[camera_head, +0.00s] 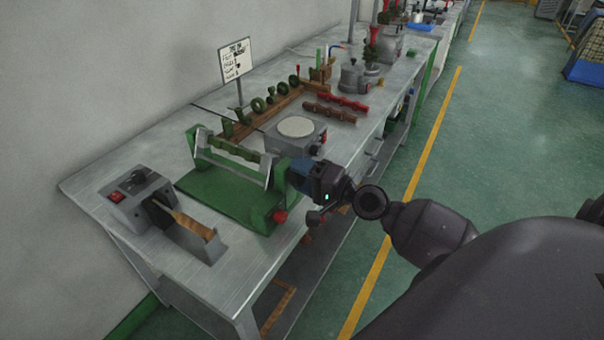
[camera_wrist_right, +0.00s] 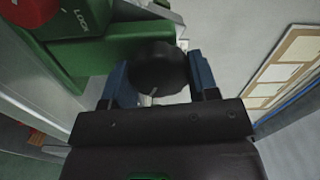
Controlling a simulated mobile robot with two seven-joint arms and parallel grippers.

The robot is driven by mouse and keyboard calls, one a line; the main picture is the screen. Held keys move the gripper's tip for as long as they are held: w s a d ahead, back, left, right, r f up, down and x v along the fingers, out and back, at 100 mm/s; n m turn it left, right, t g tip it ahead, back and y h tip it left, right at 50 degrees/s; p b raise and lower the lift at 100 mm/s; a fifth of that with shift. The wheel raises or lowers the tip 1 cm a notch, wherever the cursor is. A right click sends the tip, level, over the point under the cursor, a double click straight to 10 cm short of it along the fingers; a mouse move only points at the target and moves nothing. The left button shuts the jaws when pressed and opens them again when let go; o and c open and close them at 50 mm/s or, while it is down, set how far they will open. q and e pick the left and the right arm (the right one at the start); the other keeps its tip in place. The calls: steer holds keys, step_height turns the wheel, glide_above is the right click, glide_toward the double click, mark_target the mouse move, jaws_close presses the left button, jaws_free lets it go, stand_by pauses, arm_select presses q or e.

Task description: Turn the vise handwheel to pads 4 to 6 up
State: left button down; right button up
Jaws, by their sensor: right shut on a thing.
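The green vise (camera_head: 215,190) stands on the metal bench, with a long green bar (camera_head: 228,148) held between its two end posts. A red knob (camera_head: 280,216) sits at its near right corner. My right gripper (camera_head: 300,174) is at the vise's right end and covers the handwheel there in the head view. In the right wrist view its blue fingers (camera_wrist_right: 159,82) are shut on a dark round knob (camera_wrist_right: 158,66), which I take as part of the handwheel. Beside it are the green vise body (camera_wrist_right: 105,55) and a part marked LOCK. The pad numbers cannot be read. My left gripper is not in view.
A grey device (camera_head: 135,198) with a wooden-handled tool stands left of the vise. Behind the vise are a round-topped grey plate unit (camera_head: 295,128), a wooden rack (camera_head: 262,112) with green rings, and a sign (camera_head: 235,60). The aisle floor right of the bench is clear.

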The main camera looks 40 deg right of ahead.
steer(key=shift+m, duration=1.7)
steer(key=shift+m+p, duration=0.8)
steer(key=shift+m, duration=1.1)
steer(key=shift+m+p, duration=0.45)
steer(key=shift+m, duration=0.55)
steer(key=shift+m+p, duration=0.55)
steer(key=shift+m, duration=0.55)
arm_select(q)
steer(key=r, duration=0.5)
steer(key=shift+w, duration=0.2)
arm_select(e)
steer(key=shift+f+m, duration=0.1)
steer(key=shift+m, duration=0.2)
arm_select(q)
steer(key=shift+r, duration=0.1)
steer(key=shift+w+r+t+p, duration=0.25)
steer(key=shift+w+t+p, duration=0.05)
steer(key=shift+p, duration=0.05)
arm_select(e)
steer(key=shift+m, duration=0.5)
